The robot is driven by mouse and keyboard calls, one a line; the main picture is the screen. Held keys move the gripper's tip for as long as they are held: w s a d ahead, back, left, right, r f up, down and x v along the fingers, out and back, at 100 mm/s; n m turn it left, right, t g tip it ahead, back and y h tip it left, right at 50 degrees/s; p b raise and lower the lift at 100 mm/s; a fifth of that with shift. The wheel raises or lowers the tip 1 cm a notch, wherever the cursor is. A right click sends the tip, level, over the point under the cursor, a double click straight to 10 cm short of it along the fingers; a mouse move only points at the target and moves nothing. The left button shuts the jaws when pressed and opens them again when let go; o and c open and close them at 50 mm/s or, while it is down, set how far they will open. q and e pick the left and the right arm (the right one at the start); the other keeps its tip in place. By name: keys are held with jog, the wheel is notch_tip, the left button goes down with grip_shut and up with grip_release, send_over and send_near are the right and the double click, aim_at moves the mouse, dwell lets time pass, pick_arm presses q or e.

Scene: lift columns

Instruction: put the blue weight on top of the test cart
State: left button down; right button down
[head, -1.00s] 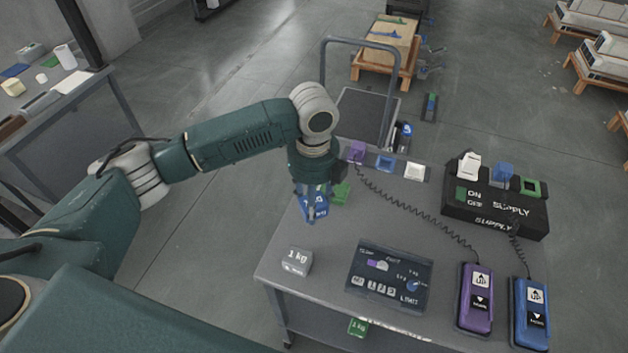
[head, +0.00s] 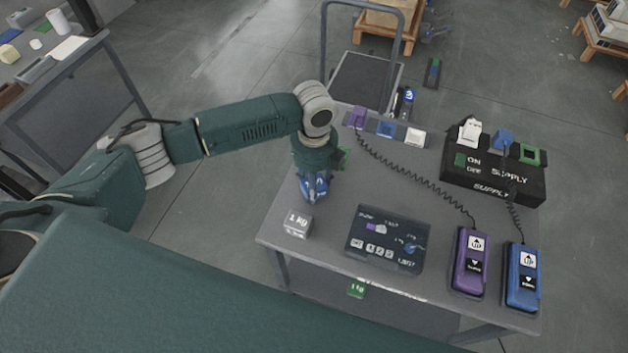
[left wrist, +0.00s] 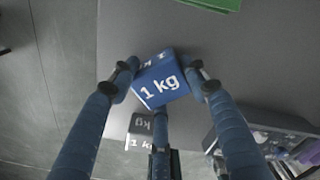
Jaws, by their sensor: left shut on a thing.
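The blue weight (left wrist: 160,82), a cube marked 1 kg, is between the fingers of my left gripper (left wrist: 160,85) in the left wrist view, which is shut on it. In the head view my left gripper (head: 313,190) hangs over the left part of the grey table, and the fingers partly hide the blue weight (head: 316,186). I cannot tell whether the weight is clear of the tabletop. A wheeled cart with a dark deck (head: 360,78) and a tubular handle stands beyond the table; I cannot tell whether it is the test cart. My right gripper is not in view.
A grey 1 kg weight (head: 298,224) sits near the table's front left. A green block (head: 344,158) is behind my gripper. A dark panel (head: 386,240), purple pendant (head: 471,262), blue pendant (head: 522,277) and black supply box (head: 493,180) occupy the table's middle and right.

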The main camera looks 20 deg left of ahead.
pick_arm(q)
jog(key=c, duration=0.9)
grip_release()
jog(key=shift+r, duration=0.45)
notch_tip(320, 180, up, 11)
jog(key=b, duration=0.2)
jog(key=shift+r, duration=0.15)
jog(key=shift+s, duration=0.15)
